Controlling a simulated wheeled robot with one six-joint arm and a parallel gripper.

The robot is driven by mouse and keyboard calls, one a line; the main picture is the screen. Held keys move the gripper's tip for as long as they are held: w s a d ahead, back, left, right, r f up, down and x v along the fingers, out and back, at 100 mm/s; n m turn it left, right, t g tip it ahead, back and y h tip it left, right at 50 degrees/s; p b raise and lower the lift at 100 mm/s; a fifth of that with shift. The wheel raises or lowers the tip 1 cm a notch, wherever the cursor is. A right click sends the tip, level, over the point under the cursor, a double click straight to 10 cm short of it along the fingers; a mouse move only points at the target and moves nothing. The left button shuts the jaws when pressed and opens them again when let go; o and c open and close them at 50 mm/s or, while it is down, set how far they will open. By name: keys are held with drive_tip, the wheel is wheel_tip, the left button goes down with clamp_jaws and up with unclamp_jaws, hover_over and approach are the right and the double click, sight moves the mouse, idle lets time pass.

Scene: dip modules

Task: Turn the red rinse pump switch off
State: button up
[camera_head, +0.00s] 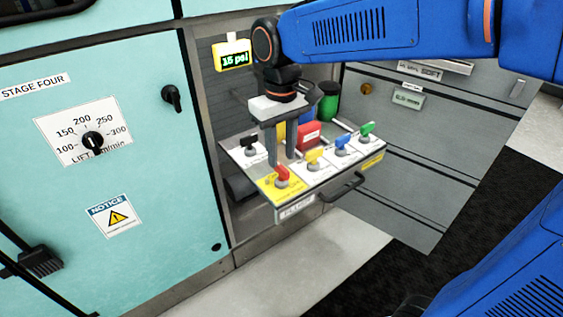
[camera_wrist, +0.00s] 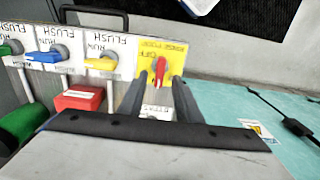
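The red rinse pump switch (camera_head: 283,175) sits on a yellow label at the front left corner of the pulled-out panel. It also shows in the wrist view (camera_wrist: 160,70), its red handle standing over the label near the printed word OFF. My gripper (camera_head: 279,161) points down just above and behind the switch. In the wrist view its two fingers (camera_wrist: 157,88) are apart, with the red handle seen between and slightly beyond their tips. Nothing is held. Whether a finger touches the switch, and which position it is set to, I cannot tell.
Yellow (camera_head: 314,157), blue (camera_head: 342,142) and green (camera_head: 366,130) switches stand in a row to the right. A black switch (camera_head: 249,147) is behind left. A red box (camera_head: 309,134) and a green bottle (camera_head: 328,103) are behind. A drawer handle (camera_head: 343,187) juts out in front.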

sight(282, 166)
drive_tip(key=shift+f, duration=1.75)
drive_tip(key=shift+c, duration=0.3)
clamp_jaws()
